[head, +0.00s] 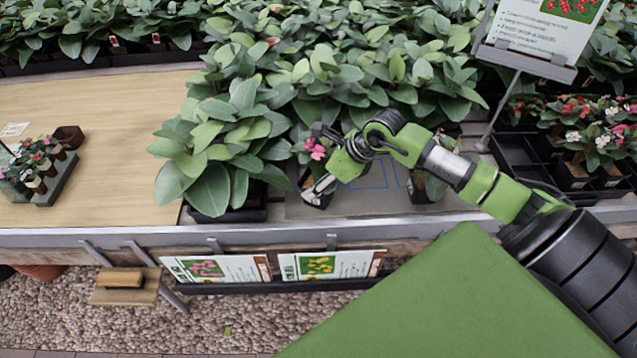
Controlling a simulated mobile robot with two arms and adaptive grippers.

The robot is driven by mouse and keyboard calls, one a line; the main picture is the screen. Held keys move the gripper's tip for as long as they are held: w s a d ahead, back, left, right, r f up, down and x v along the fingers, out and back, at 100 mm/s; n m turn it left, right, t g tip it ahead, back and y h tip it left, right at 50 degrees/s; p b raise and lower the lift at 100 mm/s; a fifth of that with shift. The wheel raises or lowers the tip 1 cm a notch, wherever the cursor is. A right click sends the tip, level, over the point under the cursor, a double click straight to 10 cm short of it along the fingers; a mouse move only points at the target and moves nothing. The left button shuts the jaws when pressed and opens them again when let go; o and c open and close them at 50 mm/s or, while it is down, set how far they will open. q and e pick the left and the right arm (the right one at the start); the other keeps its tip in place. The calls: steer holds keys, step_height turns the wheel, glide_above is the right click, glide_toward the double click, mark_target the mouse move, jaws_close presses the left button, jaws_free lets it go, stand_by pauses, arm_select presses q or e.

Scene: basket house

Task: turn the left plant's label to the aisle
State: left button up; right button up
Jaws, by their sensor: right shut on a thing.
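A small potted plant with pink flowers (315,149) stands at the left end of a grey mat (345,206) on the bench. My right gripper (318,165) reaches in from the right and is shut on this left plant; one finger shows low at its dark pot. The gripper hides part of the pot, and I cannot make out a label on it. A second small potted plant (430,187) stands farther right on the mat, mostly hidden behind my right arm. Blue outlines (369,175) are drawn on the mat between them. My left gripper is not in view.
Large leafy plants (225,150) crowd close on the left and behind. A sign on a stand (540,35) and black trays of flowers (560,165) are at right. A small tray of pots (55,183) sits at far left; the wooden bench top (110,120) there is mostly clear.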

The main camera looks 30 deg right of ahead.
steer(key=n+b, duration=0.1)
steer(key=b, duration=0.1)
steer(key=n+g+y+b, duration=0.1)
steer(key=n+b, duration=0.1)
steer(key=shift+w+f+n+y, duration=0.1)
steer(key=shift+f+n+y, duration=0.05)
steer(key=shift+n+y, duration=0.15)
steer(key=shift+n+g+y+b, duration=0.3)
steer(key=shift+n+g+b, duration=0.3)
steer(key=shift+n+b, duration=0.15)
steer(key=shift+r, duration=0.2)
steer(key=shift+f, duration=0.15)
steer(key=shift+f+b, duration=0.1)
steer(key=shift+b, duration=0.25)
steer(key=shift+s, duration=0.2)
steer(key=o, duration=1.4)
steer(key=shift+w+f, duration=0.1)
